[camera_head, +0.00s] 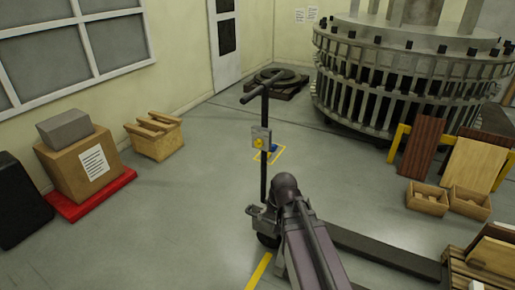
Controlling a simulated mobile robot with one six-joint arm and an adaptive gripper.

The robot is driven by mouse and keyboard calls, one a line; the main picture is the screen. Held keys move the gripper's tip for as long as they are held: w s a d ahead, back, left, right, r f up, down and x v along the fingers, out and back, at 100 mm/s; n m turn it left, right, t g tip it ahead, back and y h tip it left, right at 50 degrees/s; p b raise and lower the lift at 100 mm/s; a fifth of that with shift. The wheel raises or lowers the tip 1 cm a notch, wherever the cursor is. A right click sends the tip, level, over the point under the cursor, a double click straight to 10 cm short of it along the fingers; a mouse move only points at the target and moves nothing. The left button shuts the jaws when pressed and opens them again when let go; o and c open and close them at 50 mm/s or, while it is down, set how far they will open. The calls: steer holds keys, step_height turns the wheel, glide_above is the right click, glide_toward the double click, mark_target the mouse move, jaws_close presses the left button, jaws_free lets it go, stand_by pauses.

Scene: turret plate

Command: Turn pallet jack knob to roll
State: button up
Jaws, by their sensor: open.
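The pallet jack (264,182) stands upright near the middle, with a dark post and a T-handle (262,88) on top. A grey plate (267,135) is fixed to the post below the handle. A small yellow knob (258,143) sits on this plate; its pointing direction and any labels are too small to read. My arm rises from the bottom edge and ends in view at a dark rounded joint, in front of the jack's lower part. My gripper does not show. A small blue thing (273,148) shows just right of the plate; I cannot tell what it is.
A cardboard box (80,165) on a red pallet (95,203) and a wooden crate (155,138) stand left. Wooden bins (427,203), boards (470,170) and a yellow rail (398,140) stand right. A large slatted machine (400,85) fills the back. Floor left of the jack is clear.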

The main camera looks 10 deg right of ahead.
steer(key=w+a+r+m+t+y+b, duration=0.1)
steer(key=w+a+m+t+b, duration=0.35)
steer(key=w, duration=0.65)
steer(key=w+a+m+t+y+b, duration=0.1)
steer(key=w+a+m+t+b, duration=0.25)
steer(key=w+m, duration=0.45)
steer(key=w+a+r+m+t+y+b, duration=0.1)
steer(key=w+a+m+t+y+b, duration=0.3)
steer(key=w, duration=0.9)
steer(key=m+h+b, duration=1.2)
steer(key=m+h, duration=0.6)
steer(key=m, duration=0.8)
glide_toward(258, 144)
steer(key=v, duration=0.3)
steer(key=shift+s+f, duration=0.15)
steer(key=shift+f, duration=0.2)
steer(key=x, duration=1.3)
steer(key=shift+w+d+r, duration=0.1)
steer(key=shift+w+r, duration=0.05)
steer(key=shift+w, duration=0.25)
steer(key=shift+c, duration=0.2)
steer(key=c, duration=1.1)
